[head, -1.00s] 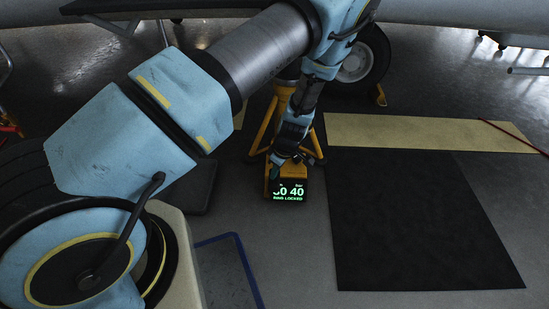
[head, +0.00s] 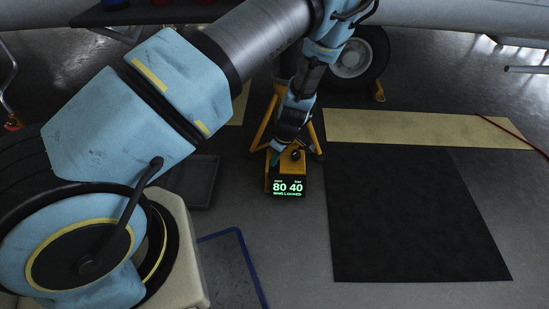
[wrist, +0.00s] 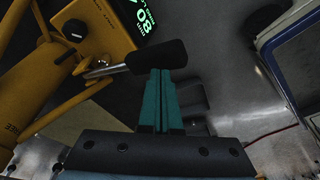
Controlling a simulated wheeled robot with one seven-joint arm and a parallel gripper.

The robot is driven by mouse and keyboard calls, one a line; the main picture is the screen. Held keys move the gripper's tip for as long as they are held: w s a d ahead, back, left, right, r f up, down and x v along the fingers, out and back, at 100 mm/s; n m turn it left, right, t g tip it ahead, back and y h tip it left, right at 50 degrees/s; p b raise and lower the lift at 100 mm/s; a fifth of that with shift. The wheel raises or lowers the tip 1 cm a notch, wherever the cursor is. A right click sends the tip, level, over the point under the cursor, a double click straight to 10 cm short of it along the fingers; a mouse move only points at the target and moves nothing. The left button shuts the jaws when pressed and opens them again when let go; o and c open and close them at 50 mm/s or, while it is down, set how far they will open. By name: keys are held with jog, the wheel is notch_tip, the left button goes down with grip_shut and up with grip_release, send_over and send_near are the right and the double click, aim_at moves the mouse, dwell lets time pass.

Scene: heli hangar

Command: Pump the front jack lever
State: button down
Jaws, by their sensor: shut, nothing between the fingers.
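The yellow front jack (head: 286,170) stands on the floor near the wheel, with splayed legs. Its display (head: 288,187) reads 80 and 40 above "RING LOCKED". In the wrist view the jack body (wrist: 90,35) is at upper left. The lever's metal rod (wrist: 104,70) runs from it to a black grip (wrist: 158,57). My gripper's teal fingers (wrist: 160,76) are shut and empty, their tips up against or just short of the grip; contact is not clear. In the head view my gripper (head: 275,157) is over the jack, and the lever is mostly hidden.
An aircraft wheel (head: 355,58) stands behind the jack with a yellow chock (head: 379,90). A black mat (head: 415,215) and a tan strip (head: 425,129) lie to the right. A blue-edged panel (head: 232,268) is at lower left. Floor between jack and mat is clear.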

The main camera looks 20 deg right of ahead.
jog(key=shift+w+a+p+v, duration=0.1)
jog(key=shift+w+p+v, duration=0.05)
jog(key=shift+p+v, duration=0.65)
jog(key=shift+w+a+p+v, duration=0.15)
jog(key=shift+p+v, duration=0.4)
jog(key=shift+v, duration=0.3)
jog(key=shift+w+a+p+v, duration=0.1)
jog(key=shift+w+p+v, duration=0.05)
jog(key=shift+p+v, duration=0.65)
jog(key=shift+r, duration=0.1)
